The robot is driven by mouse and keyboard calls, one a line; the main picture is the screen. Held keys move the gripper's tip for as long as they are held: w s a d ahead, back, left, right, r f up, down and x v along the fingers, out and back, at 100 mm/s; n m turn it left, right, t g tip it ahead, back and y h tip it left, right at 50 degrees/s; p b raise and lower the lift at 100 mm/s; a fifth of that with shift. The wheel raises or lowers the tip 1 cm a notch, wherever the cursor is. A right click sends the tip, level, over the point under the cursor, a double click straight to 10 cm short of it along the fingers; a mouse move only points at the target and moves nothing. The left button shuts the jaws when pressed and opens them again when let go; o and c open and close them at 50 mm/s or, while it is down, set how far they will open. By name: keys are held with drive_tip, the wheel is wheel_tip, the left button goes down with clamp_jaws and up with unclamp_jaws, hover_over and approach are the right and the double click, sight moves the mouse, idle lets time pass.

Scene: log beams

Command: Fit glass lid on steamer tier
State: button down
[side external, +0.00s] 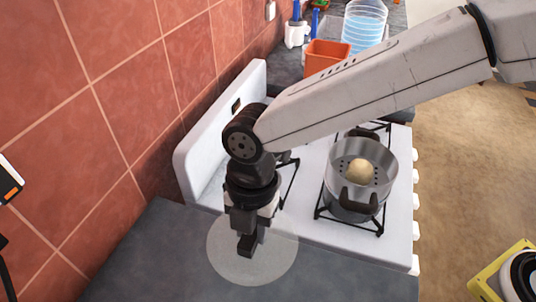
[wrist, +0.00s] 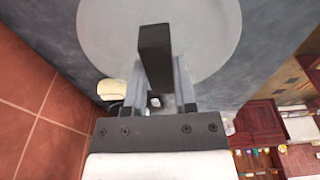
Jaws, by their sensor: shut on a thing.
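The round translucent glass lid (side external: 222,258) is at the dark counter's edge beside the stove. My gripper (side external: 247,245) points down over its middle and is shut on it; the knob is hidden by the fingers. I cannot tell whether the lid rests on the counter or is slightly above it. In the wrist view the lid (wrist: 100,30) shows as a pale disc beyond my gripper (wrist: 155,65). The metal steamer tier (side external: 343,172), with holes in its floor and dark handles, sits open on a pot on the stove, right of my gripper. A pale round food item (side external: 361,172) lies inside.
The white stove (side external: 305,208) has black burner grates and knobs along its right side. A tiled wall (side external: 130,90) stands at the left. An orange container (side external: 325,57) and a clear tub of blue liquid (side external: 363,25) stand behind. The front counter (side external: 150,265) is otherwise clear.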

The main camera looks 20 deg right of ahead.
sight(270, 248)
drive_tip(key=shift+s+d+r, duration=0.4)
drive_tip(key=shift+s+d, duration=0.15)
drive_tip(key=shift+s, duration=0.1)
drive_tip(key=shift+s+d+r, duration=0.35)
drive_tip(key=shift+s+d, duration=0.2)
drive_tip(key=shift+s, duration=0.05)
drive_tip(key=shift+w+d, duration=0.1)
drive_tip(key=w+d+r, duration=0.2)
drive_tip(key=w+d, duration=0.1)
drive_tip(key=d, duration=0.5)
drive_tip(key=w+d+r, duration=0.2)
drive_tip(key=w+d, duration=0.1)
drive_tip(key=d, duration=0.6)
drive_tip(key=w+d+r, duration=0.2)
drive_tip(key=w+d, duration=0.1)
drive_tip(key=d, duration=0.6)
drive_tip(key=shift+n, duration=0.3)
idle(0.7)
drive_tip(key=shift+f, duration=0.2)
idle(0.3)
drive_tip(key=shift+f, duration=2.25)
drive_tip(key=shift+f, duration=0.25)
